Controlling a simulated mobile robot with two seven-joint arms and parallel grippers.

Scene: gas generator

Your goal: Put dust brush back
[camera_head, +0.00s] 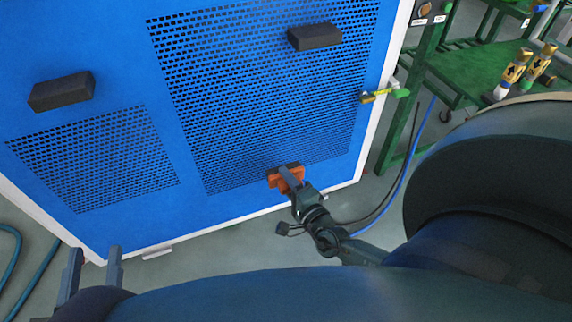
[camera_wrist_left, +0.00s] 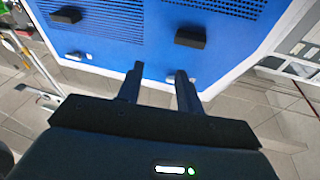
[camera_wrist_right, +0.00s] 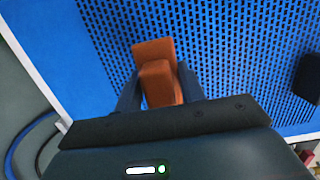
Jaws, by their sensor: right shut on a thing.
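The dust brush (camera_head: 274,181) is a small orange-brown block with a dark part at its top edge. My right gripper (camera_head: 291,180) is shut on it, in front of the lower edge of the large perforated grille. The brush also shows in the right wrist view (camera_wrist_right: 155,72), between the two fingers. I cannot tell whether it touches the blue panel (camera_head: 235,212). My left gripper (camera_head: 92,262) is open and empty at the lower left, and its spread fingers show in the left wrist view (camera_wrist_left: 160,85).
Two black block handles, one left (camera_head: 62,92) and one upper right (camera_head: 315,37), stick out from the panel. A yellow-green valve (camera_head: 385,94) juts from its right edge. A green frame (camera_head: 470,75) with brass fittings stands right. Hoses lie on the floor.

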